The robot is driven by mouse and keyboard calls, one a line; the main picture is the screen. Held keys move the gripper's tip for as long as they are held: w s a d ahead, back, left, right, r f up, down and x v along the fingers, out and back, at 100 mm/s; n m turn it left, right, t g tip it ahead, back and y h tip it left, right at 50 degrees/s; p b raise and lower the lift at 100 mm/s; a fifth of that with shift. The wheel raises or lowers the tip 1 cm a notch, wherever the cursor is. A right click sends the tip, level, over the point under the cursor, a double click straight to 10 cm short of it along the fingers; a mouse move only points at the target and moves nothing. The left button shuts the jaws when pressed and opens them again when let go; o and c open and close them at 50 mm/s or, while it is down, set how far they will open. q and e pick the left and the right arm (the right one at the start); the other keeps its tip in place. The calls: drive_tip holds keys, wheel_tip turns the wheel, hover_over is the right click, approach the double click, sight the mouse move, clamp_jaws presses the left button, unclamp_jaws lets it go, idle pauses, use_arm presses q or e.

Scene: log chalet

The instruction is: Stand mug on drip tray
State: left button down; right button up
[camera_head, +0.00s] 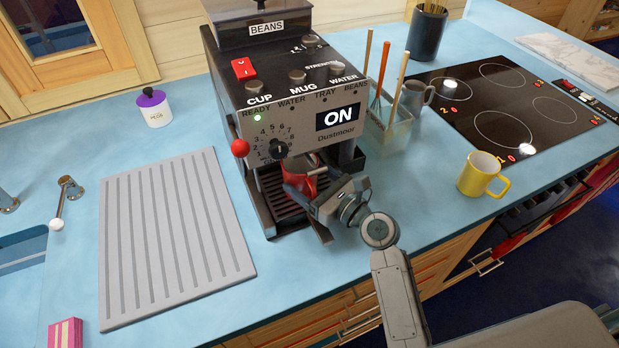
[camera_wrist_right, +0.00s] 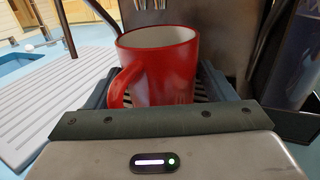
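The red mug (camera_head: 298,182) is upright under the coffee machine's (camera_head: 285,115) front, on the slatted drip tray (camera_head: 272,187). In the right wrist view the mug (camera_wrist_right: 165,70) shows its white inside and its handle at left. My right gripper (camera_head: 312,196) reaches in from the front. Its fingers (camera_wrist_right: 160,84) are spread on either side of the mug, with a strip of tray slats showing between the mug and the right-hand finger. The mug's base is partly hidden by the gripper. My left gripper is not in view.
A yellow mug (camera_head: 481,174) stands on the blue counter, right of my arm. A glass holder with utensils (camera_head: 388,128) and a grey jug (camera_head: 415,93) stand beside the machine. A ribbed draining board (camera_head: 172,235) lies at left, a black hob (camera_head: 505,105) at right.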

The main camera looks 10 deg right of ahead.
drive_tip(key=shift+o, duration=1.3)
drive_tip(key=shift+r, duration=0.25)
drive_tip(key=b+v, duration=0.2)
drive_tip(key=v, duration=1)
